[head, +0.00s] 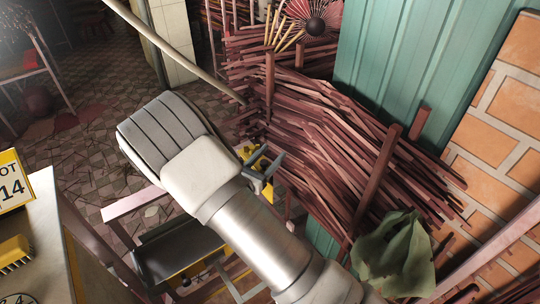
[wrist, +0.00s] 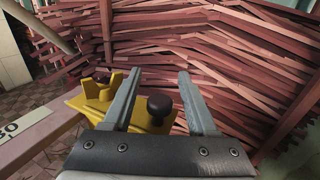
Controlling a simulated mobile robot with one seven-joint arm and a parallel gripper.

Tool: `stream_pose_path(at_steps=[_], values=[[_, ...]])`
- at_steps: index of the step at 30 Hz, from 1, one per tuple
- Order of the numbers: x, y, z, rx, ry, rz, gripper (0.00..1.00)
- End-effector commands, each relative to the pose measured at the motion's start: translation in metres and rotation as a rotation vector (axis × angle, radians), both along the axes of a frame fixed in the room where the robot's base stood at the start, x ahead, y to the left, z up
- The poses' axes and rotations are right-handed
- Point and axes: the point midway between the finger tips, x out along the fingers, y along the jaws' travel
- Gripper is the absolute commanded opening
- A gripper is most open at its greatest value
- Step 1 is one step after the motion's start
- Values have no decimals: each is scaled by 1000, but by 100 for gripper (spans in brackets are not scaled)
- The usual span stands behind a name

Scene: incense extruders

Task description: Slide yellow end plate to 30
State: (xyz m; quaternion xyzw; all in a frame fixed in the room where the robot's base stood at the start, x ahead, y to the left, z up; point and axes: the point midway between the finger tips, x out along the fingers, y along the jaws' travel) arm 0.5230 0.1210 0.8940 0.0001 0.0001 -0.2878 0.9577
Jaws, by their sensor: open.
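The yellow end plate (wrist: 98,90) shows in the wrist view, partly hidden behind my left finger. A dark round knob (wrist: 159,108) stands on its yellow part, between the two fingers in the picture. My gripper (wrist: 158,76) is open, with a wide gap between the fingers; I cannot tell whether either touches the plate. A pale rail (wrist: 38,136) at the left carries a partly cut-off mark that reads as 30. In the head view, yellow parts (head: 250,154) show beside my gripper (head: 272,165), and my arm hides much of the area.
A large pile of reddish-brown sticks (head: 330,140) lies close behind the gripper. A green cloth (head: 394,258) hangs at the lower right. A dark tray-like part (head: 180,256) is below my arm. A table with a yellow brush (head: 14,252) stands at the left; tiled floor lies beyond.

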Motion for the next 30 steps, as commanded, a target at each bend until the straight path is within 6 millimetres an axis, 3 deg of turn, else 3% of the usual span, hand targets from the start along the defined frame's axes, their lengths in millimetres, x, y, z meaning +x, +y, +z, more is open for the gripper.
stream_pose_path(at_steps=[2, 12, 30], values=[[0, 0, 0, 0, 0, 0, 58], [0, 0, 0, 0, 0, 0, 0], [-1, 0, 0, 0, 0, 0, 0]])
